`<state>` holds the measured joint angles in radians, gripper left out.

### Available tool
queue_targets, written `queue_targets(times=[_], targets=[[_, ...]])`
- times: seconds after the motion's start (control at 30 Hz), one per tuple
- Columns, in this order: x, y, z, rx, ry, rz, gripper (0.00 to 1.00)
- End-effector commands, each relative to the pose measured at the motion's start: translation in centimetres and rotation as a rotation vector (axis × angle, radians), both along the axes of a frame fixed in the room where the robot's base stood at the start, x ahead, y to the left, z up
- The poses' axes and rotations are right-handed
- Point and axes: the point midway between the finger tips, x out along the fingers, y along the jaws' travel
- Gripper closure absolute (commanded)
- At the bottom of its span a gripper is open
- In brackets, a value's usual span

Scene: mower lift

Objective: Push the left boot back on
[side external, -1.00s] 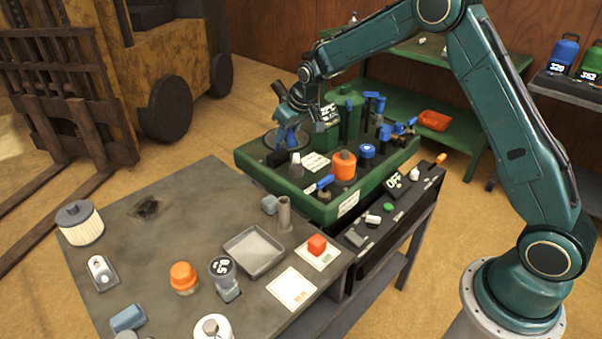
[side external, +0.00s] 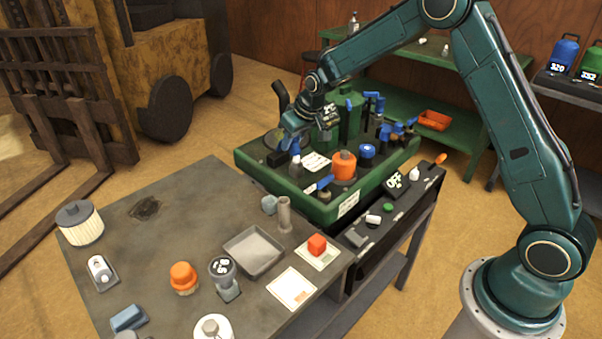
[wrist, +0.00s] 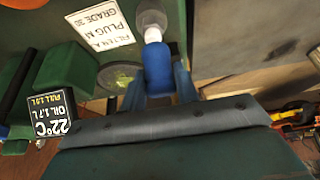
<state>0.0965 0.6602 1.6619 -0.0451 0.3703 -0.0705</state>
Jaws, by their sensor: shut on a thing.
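A blue boot (wrist: 158,68) sits between the two fingers of my gripper (wrist: 160,84) in the wrist view, and the gripper is shut on it. The boot's free end is lined up with the pale stem of a plug (wrist: 152,34). In the side view my gripper (side external: 292,138) is low over the green engine block, with the boot (side external: 295,149) just above the grey-white plug (side external: 296,168). The boot looks close to or touching the plug's tip; I cannot tell whether it is seated.
A dark handle (side external: 280,95) stands up behind my gripper. A grey bench (side external: 170,230) with loose parts lies in front.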

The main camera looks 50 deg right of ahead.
Motion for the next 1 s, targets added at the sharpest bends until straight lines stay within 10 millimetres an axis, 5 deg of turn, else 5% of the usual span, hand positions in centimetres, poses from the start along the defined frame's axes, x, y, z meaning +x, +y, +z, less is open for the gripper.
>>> queue_targets(times=[1.0], targets=[[-2.0, -0.1, -2.4, -0.001, 0.013, -0.003, 0.78]])
